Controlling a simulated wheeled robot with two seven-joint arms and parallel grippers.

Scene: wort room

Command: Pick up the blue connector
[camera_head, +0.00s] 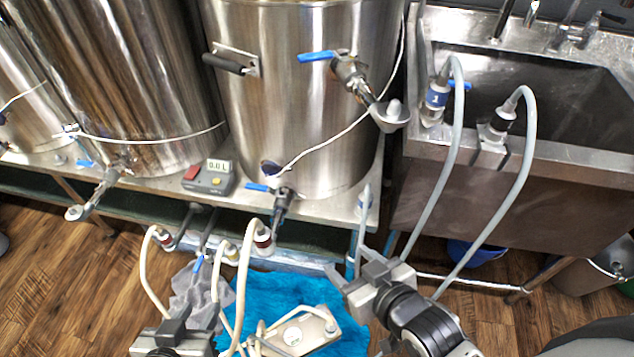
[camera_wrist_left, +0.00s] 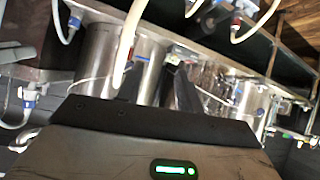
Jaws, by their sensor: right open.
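A connector with a blue band marked 1 (camera_head: 437,95) sits upright at the left rim of the steel sink, with a grey hose looping from its top. My right gripper (camera_head: 362,268) is open and empty, below the shelf and well short of the sink connector. My left gripper (camera_head: 172,335) is low at the bottom edge, beside pale hoses; its jaw opening is unclear. In the left wrist view, a blue-banded connector (camera_wrist_left: 28,95) shows at the left edge; which one is unclear.
A dark-banded connector (camera_head: 500,120) sits in a holder on the sink rim (camera_head: 560,150). Steel kettles (camera_head: 300,110) with valves stand on the shelf, with a scale-like box (camera_head: 209,178).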

